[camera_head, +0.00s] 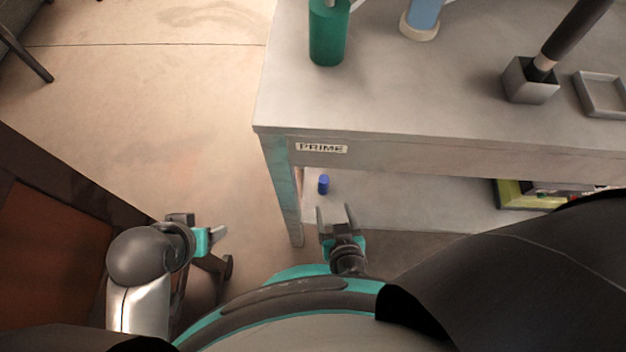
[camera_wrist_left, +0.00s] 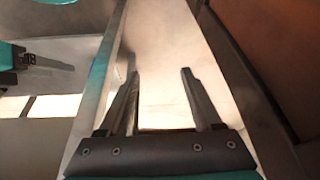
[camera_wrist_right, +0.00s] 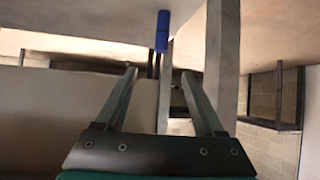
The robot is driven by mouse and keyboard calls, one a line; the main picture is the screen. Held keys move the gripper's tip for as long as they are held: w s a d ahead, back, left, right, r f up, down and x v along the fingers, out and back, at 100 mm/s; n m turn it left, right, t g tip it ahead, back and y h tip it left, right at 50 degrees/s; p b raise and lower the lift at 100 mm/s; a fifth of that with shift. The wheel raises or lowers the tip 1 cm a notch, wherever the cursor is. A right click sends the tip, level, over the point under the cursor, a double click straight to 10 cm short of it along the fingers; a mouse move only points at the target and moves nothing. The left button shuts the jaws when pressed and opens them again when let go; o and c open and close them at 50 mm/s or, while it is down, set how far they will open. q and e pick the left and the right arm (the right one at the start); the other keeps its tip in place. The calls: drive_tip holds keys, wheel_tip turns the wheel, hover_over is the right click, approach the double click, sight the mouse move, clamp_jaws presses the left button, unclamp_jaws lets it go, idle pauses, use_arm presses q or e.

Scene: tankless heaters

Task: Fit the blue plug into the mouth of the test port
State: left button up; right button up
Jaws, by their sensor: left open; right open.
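The blue plug (camera_head: 323,184) stands on the lower shelf (camera_head: 400,207) of the grey bench, near its left end. In the right wrist view the blue plug (camera_wrist_right: 162,32) is ahead of the fingers, near the top. My right gripper (camera_head: 335,210) is open and empty, just short of the plug and not around it; its fingers also show in the right wrist view (camera_wrist_right: 158,73). My left gripper (camera_head: 218,236) is open and empty over the floor, left of the bench; its fingers show in the left wrist view (camera_wrist_left: 158,72). I cannot make out the test port.
The bench top (camera_head: 400,110), labelled PRIME, overhangs the shelf. On it are a green cylinder (camera_head: 328,38), a blue cylinder with a cream base (camera_head: 422,22), a grey square holder (camera_head: 530,84) with a dark rod, and a shallow tray (camera_head: 604,95). A bench leg (camera_head: 283,190) stands left of the plug.

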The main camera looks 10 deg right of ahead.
drive_tip(key=b, duration=0.2)
approach(324, 181)
drive_tip(key=x, duration=0.4)
drive_tip(key=shift+w+d, duration=0.1)
drive_tip(key=shift+w, duration=0.05)
drive_tip(key=shift+b+x, duration=0.6)
drive_tip(key=shift+x, duration=1.15)
drive_tip(key=shift+b+x, duration=0.4)
drive_tip(key=shift+x, duration=0.6)
use_arm(q)
drive_tip(key=w+d+r+t+h, duration=0.2)
drive_tip(key=w+d+t+h, duration=0.1)
drive_tip(key=w+d+t, duration=0.2)
drive_tip(key=shift+d+m+t, duration=0.3)
drive_tip(key=shift+d+t, duration=0.3)
drive_tip(key=shift+d, duration=0.35)
use_arm(e)
drive_tip(key=shift+w+f, duration=0.35)
drive_tip(key=shift+w, duration=0.05)
use_arm(q)
drive_tip(key=shift+w+r, duration=0.1)
use_arm(e)
clamp_jaws()
